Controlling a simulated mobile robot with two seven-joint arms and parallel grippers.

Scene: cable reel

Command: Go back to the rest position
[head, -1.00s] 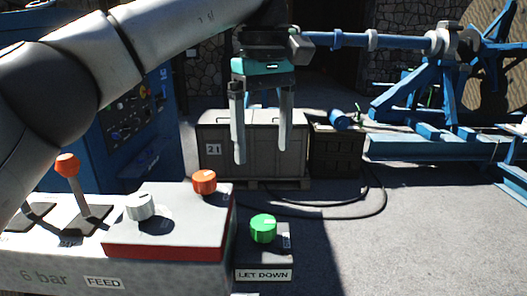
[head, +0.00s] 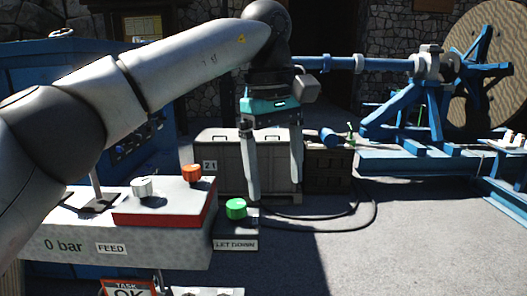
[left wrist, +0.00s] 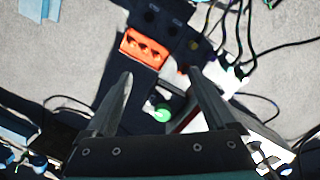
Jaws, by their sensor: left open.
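My left gripper (head: 274,188) is open and empty, with its two fingers pointing down. In the head view it hangs in front of the grey crate marked 21 (head: 225,160), to the right of the control panel. The left wrist view shows both fingers (left wrist: 158,75) apart with nothing between the tips. A green knob (head: 236,208) sits on the LET DOWN box; it also shows in the left wrist view (left wrist: 162,112). The panel (head: 150,238) reads 0 bar and FEED, with a white knob (head: 142,187) and an orange knob (head: 191,173). My right gripper is out of view.
A blue reel stand (head: 425,110) with a large wooden reel (head: 490,75) stands at the right. A dark crate (head: 325,168) is beside the grey one, and a black cable (head: 370,215) lies on the floor.

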